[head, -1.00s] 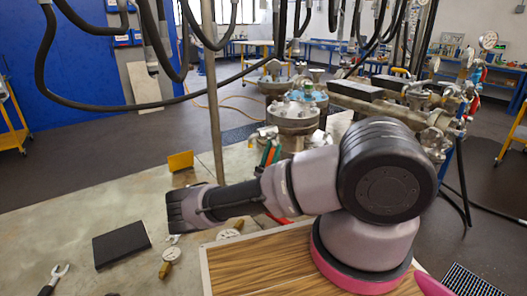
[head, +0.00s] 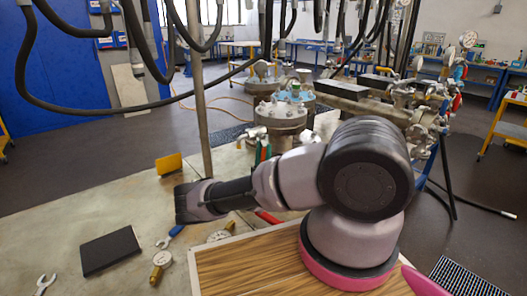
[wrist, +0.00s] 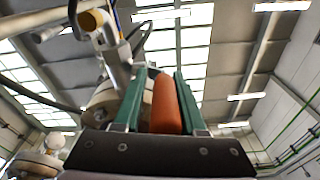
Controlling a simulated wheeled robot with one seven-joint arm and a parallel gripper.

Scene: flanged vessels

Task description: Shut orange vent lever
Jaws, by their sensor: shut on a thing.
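The orange vent lever (wrist: 166,105) stands between the green fingers of my gripper (wrist: 160,76) in the wrist view. The gripper is shut on it, with one finger along each side. In the head view the green fingers of my gripper (head: 263,148) are small, at the front left of a grey flanged vessel (head: 280,118). My forearm hides what lies below them, and the lever is too small there to tell its angle.
A metal pole (head: 202,110) rises left of my arm. A yellow block (head: 169,164), black plate (head: 110,250), gauge (head: 160,262) and wrench (head: 46,286) lie on the bench. Black hoses (head: 130,103) hang above. Pipework (head: 350,100) runs to the right.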

